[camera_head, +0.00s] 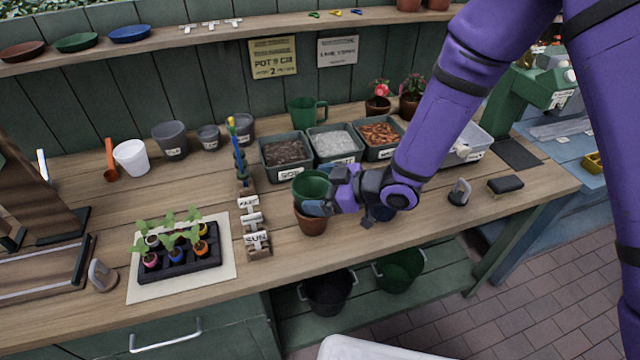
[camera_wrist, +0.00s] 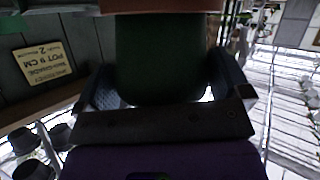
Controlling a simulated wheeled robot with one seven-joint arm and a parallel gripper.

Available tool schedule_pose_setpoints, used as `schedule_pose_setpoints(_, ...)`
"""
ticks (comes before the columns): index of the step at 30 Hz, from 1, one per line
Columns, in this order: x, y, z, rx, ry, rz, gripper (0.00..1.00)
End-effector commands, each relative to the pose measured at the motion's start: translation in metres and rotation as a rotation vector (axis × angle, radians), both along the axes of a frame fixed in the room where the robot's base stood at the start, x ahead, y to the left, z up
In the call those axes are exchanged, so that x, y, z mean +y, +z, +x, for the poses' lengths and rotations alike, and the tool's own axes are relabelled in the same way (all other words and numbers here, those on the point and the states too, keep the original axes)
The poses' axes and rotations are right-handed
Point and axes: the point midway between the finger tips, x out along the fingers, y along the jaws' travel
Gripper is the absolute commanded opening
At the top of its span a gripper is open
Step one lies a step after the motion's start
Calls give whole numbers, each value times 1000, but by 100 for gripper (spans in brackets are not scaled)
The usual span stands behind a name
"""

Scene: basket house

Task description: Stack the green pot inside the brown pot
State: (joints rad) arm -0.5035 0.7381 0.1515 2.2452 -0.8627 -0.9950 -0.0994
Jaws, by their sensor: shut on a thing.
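The green pot (camera_head: 310,184) is held upright in my gripper (camera_head: 318,205), directly above the brown pot (camera_head: 311,222). The brown pot stands on the wooden bench near its front edge. In the wrist view, the green pot (camera_wrist: 158,60) is between the two fingers of my gripper (camera_wrist: 160,85), which are shut on its sides. A strip of the brown pot (camera_wrist: 160,6) shows at the top edge of that view, against the green pot's lower end. A finger hides part of the join in the head view, so I cannot tell how far the green pot sits inside.
Bins of soil (camera_head: 286,152), pale gravel (camera_head: 335,143) and bark (camera_head: 380,136) stand behind the pots. A wooden label rack (camera_head: 250,215) is close on the left. A seedling tray (camera_head: 178,258) lies farther left. A dark brush (camera_head: 506,184) is on the right.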

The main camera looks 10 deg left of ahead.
Motion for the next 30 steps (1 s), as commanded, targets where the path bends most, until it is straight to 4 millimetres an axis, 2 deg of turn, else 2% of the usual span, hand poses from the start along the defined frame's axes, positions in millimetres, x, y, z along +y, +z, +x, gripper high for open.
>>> schedule_pose_setpoints(10,0,-1,0,0,0,0,56)
schedule_pose_setpoints(11,0,-1,0,0,0,0,100)
schedule_pose_setpoints(18,-1,-1,0,0,0,0,100)
schedule_pose_setpoints(22,-8,2,0,0,-1,0,100)
schedule_pose_setpoints(30,-52,20,-5,-1,-4,1,100)
